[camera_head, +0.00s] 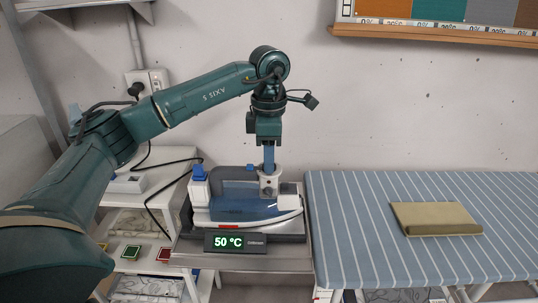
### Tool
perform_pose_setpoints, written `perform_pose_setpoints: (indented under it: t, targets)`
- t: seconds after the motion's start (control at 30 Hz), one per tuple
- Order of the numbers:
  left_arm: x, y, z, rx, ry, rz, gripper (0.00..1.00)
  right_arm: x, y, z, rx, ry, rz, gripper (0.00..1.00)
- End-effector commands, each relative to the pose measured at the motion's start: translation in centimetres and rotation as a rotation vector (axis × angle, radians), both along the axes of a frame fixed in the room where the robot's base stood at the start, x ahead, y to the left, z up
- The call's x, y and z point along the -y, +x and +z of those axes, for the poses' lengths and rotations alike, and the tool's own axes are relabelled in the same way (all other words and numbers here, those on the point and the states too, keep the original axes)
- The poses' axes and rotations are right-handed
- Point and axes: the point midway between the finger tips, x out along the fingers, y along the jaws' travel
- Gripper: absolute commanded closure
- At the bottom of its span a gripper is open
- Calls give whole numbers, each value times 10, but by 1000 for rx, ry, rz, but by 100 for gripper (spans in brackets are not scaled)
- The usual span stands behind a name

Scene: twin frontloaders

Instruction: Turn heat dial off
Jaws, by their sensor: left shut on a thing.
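A blue and white iron (235,208) rests flat on its stand (284,238). A green display (229,242) at the stand's front reads 50 °C. A grey upright piece (268,187) rises from the iron's top and looks like the heat dial; its markings are too small to read. My left gripper (268,168) points straight down with its blue fingers shut on the top of this piece. The fingers and the piece's rim hide the exact contact. My right gripper is out of view.
A striped ironing board (350,225) stands right of the iron, with a folded tan cloth (434,218) on it. A white shelf (130,203) stands at left, with a black cord running down in front. A wall socket (147,82) and plug are behind my arm.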

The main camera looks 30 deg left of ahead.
Motion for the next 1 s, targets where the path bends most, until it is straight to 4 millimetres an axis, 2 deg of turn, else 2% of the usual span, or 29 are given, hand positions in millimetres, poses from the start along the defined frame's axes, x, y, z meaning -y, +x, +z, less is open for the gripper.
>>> perform_pose_setpoints:
  t: [0.23, 0.27, 0.37, 0.67, 0.83, 1.0]
  targets:
    - [0, 0, 1, 1, -2, 1, 95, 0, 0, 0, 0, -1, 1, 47]
    - [0, 0, 1, 1, -2, 1, 71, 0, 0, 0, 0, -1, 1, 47]
    - [0, 0, 1, 1, -2, 0, 63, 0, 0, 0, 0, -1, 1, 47]
    - [0, 0, 3, 1, -1, 0, 62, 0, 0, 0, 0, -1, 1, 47]
    - [0, 1, 25, 5, 0, 0, 62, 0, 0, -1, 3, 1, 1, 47]
    - [1, 1, 66, 6, -1, 0, 62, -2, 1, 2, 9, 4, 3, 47]
